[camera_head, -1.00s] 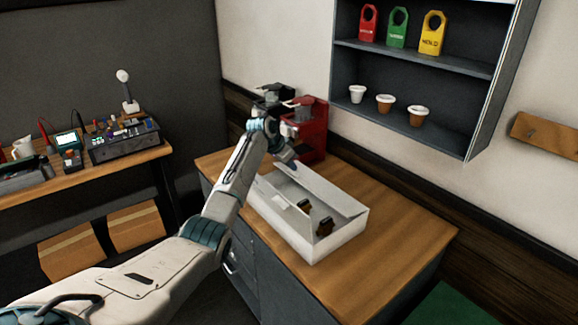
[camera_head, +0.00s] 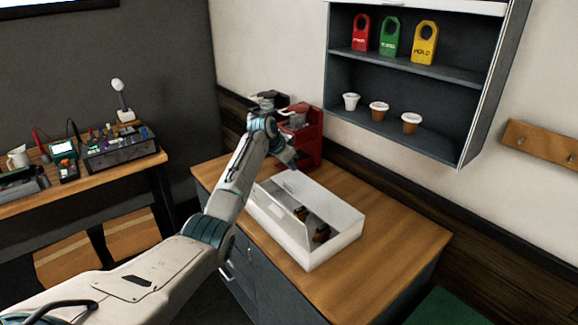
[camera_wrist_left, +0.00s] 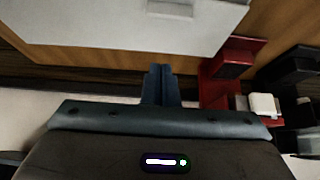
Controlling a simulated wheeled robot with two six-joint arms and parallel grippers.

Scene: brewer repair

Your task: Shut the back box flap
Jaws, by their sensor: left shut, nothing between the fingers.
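The open white box (camera_head: 335,249) stands on the wooden counter. Two small dark-and-amber items (camera_head: 320,234) show inside it. A pale panel with a small tab (camera_head: 301,213) slants along the box's left side. The back side panel (camera_head: 335,203) runs along the wall side; its exact angle is unclear. My left gripper (camera_head: 291,163) is shut and empty at the box's far end; contact is unclear. In the left wrist view, its closed fingers (camera_wrist_left: 160,85) point at a broad white panel (camera_wrist_left: 110,25) with a tab. My right gripper is not in view.
A red brewer (camera_head: 309,140) and a dark machine (camera_head: 267,102) stand behind my left gripper, close to it. A wall shelf (camera_head: 400,65) holds tags and cups. The counter (camera_head: 395,235) is clear right of the box. A workbench (camera_head: 75,190) stands at left.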

